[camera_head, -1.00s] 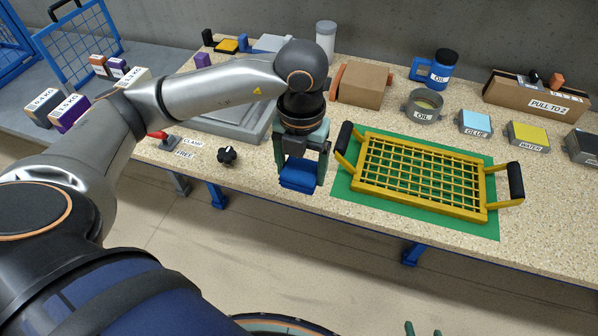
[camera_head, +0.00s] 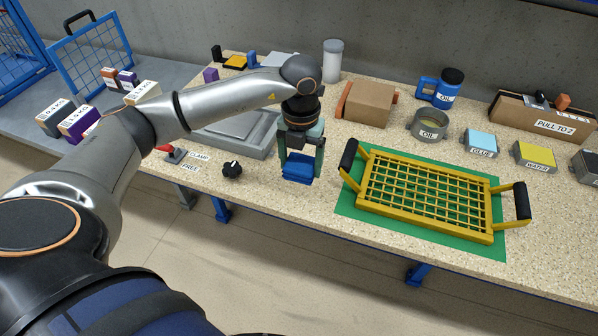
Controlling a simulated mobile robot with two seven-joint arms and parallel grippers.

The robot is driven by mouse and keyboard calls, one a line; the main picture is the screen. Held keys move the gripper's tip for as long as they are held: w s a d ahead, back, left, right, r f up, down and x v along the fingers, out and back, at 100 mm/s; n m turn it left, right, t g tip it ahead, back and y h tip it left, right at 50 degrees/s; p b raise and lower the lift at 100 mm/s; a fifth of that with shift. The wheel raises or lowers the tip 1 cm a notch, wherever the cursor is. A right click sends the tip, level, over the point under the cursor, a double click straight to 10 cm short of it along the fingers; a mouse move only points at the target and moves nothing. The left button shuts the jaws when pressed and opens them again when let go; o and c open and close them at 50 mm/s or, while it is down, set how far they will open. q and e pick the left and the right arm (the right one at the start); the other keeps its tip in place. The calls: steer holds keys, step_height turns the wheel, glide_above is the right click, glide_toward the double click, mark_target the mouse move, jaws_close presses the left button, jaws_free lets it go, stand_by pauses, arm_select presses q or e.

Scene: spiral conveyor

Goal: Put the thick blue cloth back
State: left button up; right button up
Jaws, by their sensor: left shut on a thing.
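The thick blue cloth (camera_head: 298,169) is a folded blue pad between the fingers of my left gripper (camera_head: 299,172). The gripper points down and is shut on the cloth, near the table's front edge, left of the yellow rack. The fingers hide the cloth's sides. I cannot tell whether the cloth touches the tabletop. My right gripper is not in view.
A yellow grid rack (camera_head: 430,195) with black handles lies on a green mat (camera_head: 350,208) to the right. A black knob (camera_head: 232,170) and a red-handled clamp (camera_head: 172,152) are to the left. A cardboard box (camera_head: 369,104) and an oil pot (camera_head: 429,124) stand behind.

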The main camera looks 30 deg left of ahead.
mark_target(299, 165)
arm_select(q)
steer(key=f, duration=0.1)
steer(key=w+a+f, duration=0.2)
steer(key=f, duration=0.1)
steer(key=shift+w, duration=0.2)
steer(key=shift+w+a+f, duration=0.15)
steer(key=shift+w+f, duration=0.1)
steer(key=shift+f, duration=0.25)
steer(key=f, duration=0.3)
steer(key=shift+w+a+f, duration=0.15)
steer(key=shift+w+a, duration=0.05)
steer(key=shift+w, duration=0.05)
steer(key=shift+f, duration=0.2)
steer(key=o, duration=1.2)
steer(key=shift+o, duration=0.2)
steer(key=shift+b, duration=0.3)
